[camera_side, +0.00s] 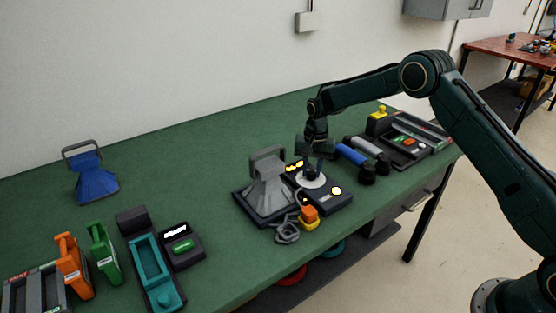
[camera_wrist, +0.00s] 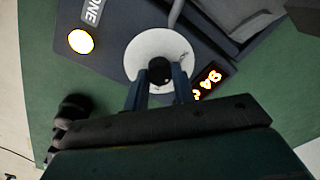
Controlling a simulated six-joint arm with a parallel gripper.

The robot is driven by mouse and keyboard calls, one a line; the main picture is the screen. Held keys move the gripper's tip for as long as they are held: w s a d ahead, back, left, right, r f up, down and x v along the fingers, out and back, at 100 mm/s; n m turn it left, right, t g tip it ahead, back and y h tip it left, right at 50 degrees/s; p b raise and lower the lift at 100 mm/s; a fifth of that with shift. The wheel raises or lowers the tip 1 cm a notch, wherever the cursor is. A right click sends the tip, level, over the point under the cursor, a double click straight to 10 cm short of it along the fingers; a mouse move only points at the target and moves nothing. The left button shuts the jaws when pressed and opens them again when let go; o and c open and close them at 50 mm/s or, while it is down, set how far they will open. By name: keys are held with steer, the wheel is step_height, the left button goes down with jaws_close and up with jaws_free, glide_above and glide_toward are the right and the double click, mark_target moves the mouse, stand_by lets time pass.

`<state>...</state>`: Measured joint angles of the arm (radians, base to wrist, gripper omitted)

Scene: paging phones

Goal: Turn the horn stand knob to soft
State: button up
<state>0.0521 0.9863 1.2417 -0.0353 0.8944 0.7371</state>
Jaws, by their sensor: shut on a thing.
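The horn stand (camera_side: 262,217) is a dark base with a grey horn (camera_side: 268,185) on its left part. Its right part carries a white round dial (camera_wrist: 140,52) with a black knob (camera_wrist: 159,68) at the centre. My gripper (camera_wrist: 159,80) points down at the dial, with one finger on each side of the knob, shut on it. In the side view my gripper (camera_side: 312,167) hides much of the knob. An amber display (camera_wrist: 208,80) with digits and a lit round amber button (camera_wrist: 81,41) sit beside the dial. The dial's marks are too small to read.
Blue and grey handsets (camera_side: 358,158) lie just right of the stand, close to my gripper. An orange and yellow block (camera_side: 308,216) and a grey coil stand in front. Other devices fill the left front. The table (camera_side: 190,170) is clear behind the stand.

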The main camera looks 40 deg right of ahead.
mark_target(312, 171)
steer(key=shift+n, duration=0.4)
steer(key=n, duration=0.9)
steer(key=shift+w, duration=0.1)
stand_by(0.3)
steer(key=o, duration=1)
steer(key=shift+r, duration=0.1)
step_height(312, 171, up, 14)
steer(key=shift+d, duration=0.15)
